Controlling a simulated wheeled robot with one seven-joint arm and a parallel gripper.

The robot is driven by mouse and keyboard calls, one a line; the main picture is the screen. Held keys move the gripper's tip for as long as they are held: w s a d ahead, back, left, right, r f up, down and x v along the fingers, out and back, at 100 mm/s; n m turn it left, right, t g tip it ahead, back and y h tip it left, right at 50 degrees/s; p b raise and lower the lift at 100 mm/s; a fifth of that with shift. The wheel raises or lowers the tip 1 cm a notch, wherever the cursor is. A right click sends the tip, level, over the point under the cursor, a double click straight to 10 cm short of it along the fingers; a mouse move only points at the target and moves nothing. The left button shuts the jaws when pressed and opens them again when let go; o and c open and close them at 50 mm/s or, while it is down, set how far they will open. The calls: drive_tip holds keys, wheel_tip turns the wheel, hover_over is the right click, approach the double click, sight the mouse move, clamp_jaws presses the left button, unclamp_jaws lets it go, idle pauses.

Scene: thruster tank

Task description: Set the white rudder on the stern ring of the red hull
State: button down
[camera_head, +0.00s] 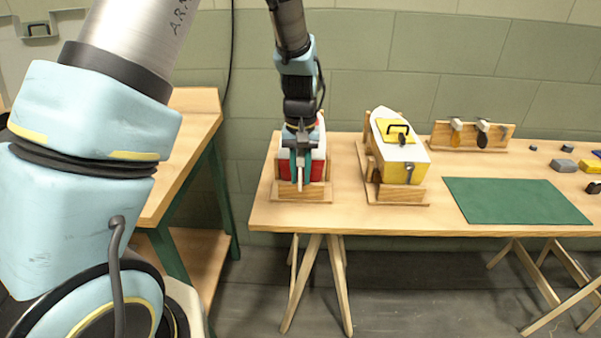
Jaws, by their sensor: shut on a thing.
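The red hull (285,169) with a white deck sits in a wooden cradle (302,194) at the left end of the table, its flat red end facing me. My gripper (300,174) points down in front of that end. It is shut on a narrow white piece, which looks like the white rudder (299,184), held upright between the fingers. The gripper and arm hide the middle of the hull's end and much of its deck. The stern ring cannot be made out, and I cannot tell whether the rudder touches it.
A yellow and white hull (397,173) stands in a cradle to the right. Behind it, a wooden rack (468,142) holds pale and black pieces. A green mat (515,202) lies flat on the table (345,213). Several small blocks lie at the far right. A bench stands at left.

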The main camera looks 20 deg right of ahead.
sight(300, 156)
drive_tip(key=shift+f, duration=0.35)
idle(0.6)
drive_tip(key=c, duration=0.7)
unclamp_jaws()
drive_tip(key=shift+o, duration=0.2)
drive_tip(key=shift+r+p, duration=3.1)
drive_tip(key=shift+r, duration=0.95)
